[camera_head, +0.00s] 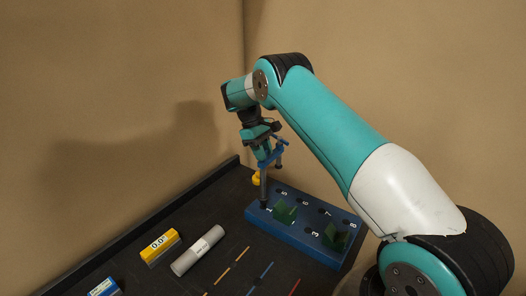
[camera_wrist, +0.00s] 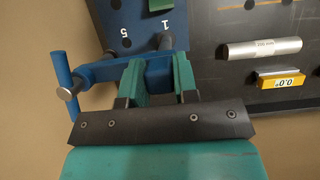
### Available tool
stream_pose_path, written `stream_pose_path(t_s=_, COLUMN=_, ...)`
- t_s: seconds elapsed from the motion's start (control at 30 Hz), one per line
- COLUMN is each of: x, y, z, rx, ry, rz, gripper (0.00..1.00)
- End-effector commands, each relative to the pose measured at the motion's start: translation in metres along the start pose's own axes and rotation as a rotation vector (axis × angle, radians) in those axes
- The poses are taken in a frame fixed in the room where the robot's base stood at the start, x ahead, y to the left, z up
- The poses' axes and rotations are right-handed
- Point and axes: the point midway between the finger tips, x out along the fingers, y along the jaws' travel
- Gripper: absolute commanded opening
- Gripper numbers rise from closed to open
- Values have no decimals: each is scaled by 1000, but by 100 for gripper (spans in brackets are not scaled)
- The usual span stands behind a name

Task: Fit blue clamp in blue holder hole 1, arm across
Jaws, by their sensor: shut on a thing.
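The blue clamp (camera_head: 266,158) is between the jaws of my gripper (camera_head: 261,140), which is shut on it. In the wrist view the clamp's blue body (camera_wrist: 158,76) sits between the green fingers (camera_wrist: 159,88), and its blue arm with a round-ended rod and upright handle reaches left. The clamp's dark post (camera_head: 263,187) points down, with its lower end at the hole marked 1. I cannot tell whether the end is inside the hole. The blue holder (camera_head: 292,236) has numbered holes. In the wrist view the holder (camera_wrist: 104,22) is at the top, and the post partly hides hole 1.
Two green blocks (camera_head: 284,211) (camera_head: 334,237) stand on the holder, one close to hole 1. A silver cylinder (camera_head: 199,251), a yellow block (camera_head: 160,248) and a blue block (camera_head: 104,288) lie on the dark table to the left. Walls rise behind the table edge.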

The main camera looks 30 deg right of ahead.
Motion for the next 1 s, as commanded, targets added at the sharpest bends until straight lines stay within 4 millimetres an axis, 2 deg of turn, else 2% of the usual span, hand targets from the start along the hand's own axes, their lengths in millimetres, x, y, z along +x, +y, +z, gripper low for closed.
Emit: stream_pose_path(t_s=1.0, x=27, y=0, z=-11, rx=1, ry=2, rz=1, gripper=0)
